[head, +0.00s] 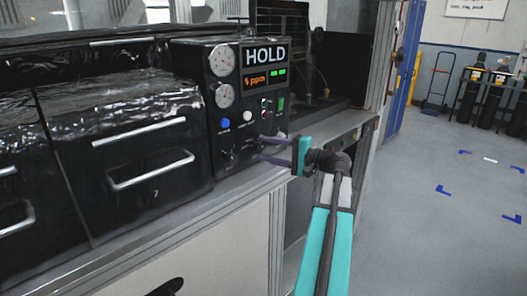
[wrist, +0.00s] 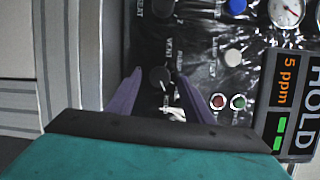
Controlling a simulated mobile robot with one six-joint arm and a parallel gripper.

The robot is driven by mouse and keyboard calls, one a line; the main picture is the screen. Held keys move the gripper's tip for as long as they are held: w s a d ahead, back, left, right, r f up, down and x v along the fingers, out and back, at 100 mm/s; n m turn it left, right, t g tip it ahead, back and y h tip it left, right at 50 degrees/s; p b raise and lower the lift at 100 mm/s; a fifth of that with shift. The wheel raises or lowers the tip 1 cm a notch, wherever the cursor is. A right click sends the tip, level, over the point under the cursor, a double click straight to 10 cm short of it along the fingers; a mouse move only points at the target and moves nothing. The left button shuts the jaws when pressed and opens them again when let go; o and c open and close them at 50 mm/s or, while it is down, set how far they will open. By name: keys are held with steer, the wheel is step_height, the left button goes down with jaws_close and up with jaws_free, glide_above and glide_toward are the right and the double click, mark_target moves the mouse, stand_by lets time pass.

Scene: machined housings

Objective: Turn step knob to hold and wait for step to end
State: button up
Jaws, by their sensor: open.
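The black control panel (head: 243,101) carries a HOLD sign (head: 265,55), which also shows at the right of the wrist view (wrist: 302,92). In the wrist view a dark round knob (wrist: 160,78) lies between my two purple fingers, with lettering like "VENT" beside it. I cannot read a STEP label. A second dark knob (wrist: 163,8) shows at the top edge. My gripper (head: 261,148) is open at the panel's lower right, its fingers pointing at the panel face; it also shows in the wrist view (wrist: 160,75). I cannot tell whether the fingers touch the knob.
An orange display (head: 257,81) reads "5 ppm", with green indicators beside it. A blue button (head: 225,123), a white button (head: 247,116) and two gauges (head: 222,60) are close by. Black drawers (head: 140,150) with bar handles stand left. Open floor (head: 430,220) lies right.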

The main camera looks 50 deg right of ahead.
steer(key=b+v, duration=0.1)
steer(key=v, duration=1.1)
steer(key=shift+s+b, duration=0.35)
steer(key=shift+d, duration=0.1)
